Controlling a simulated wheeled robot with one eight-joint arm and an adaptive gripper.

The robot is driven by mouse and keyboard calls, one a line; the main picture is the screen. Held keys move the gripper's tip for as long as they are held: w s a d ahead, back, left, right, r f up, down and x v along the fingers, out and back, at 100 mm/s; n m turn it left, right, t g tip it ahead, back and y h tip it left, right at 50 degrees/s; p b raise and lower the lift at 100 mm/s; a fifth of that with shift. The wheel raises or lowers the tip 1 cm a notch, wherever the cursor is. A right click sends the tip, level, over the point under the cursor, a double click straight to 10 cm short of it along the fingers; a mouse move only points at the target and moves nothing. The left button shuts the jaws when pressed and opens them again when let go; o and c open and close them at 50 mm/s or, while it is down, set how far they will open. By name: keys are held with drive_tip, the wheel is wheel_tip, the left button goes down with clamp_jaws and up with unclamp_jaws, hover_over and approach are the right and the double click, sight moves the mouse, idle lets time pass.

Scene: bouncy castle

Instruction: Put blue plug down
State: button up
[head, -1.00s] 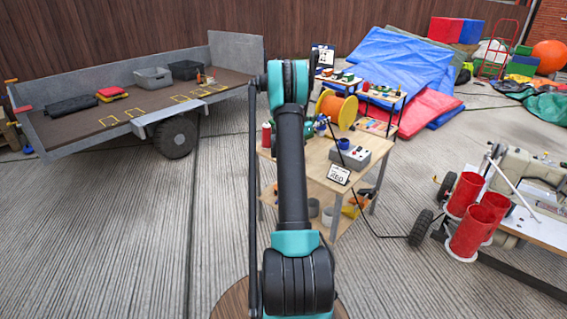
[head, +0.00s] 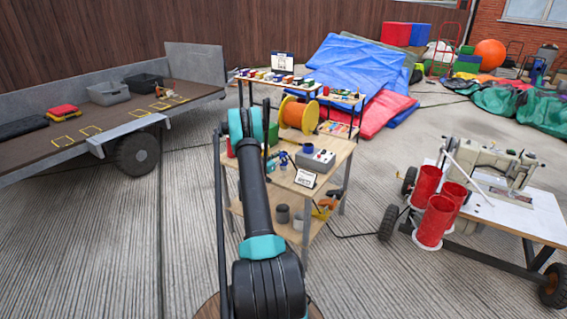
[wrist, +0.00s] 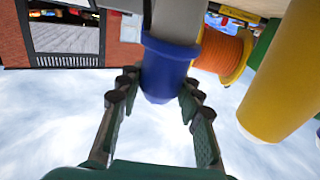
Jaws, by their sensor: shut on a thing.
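The blue plug (wrist: 168,68) is a short blue cylinder with a wider rim, large in the middle of the wrist view. My gripper (wrist: 160,88) has its two dark fingers closed on the plug's sides. A grey-white cylindrical part lies right against the plug's rim in that view; I cannot tell whether they are joined. In the head view my arm reaches over the wooden workbench (head: 335,151), and the gripper end is mostly hidden behind the arm.
On the bench are an orange cable spool (head: 299,115), a grey control box (head: 315,159) and a small sign (head: 305,178). A flatbed trailer (head: 75,138) stands left. A sewing-machine cart (head: 535,210) with red cylinders (head: 436,220) stands right. Open ground lies between bench and cart.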

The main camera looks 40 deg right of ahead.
drive_tip(key=shift+f, duration=1.75)
drive_tip(key=o, duration=1.3)
drive_tip(key=shift+f, duration=0.1)
drive_tip(key=shift+c, duration=0.2)
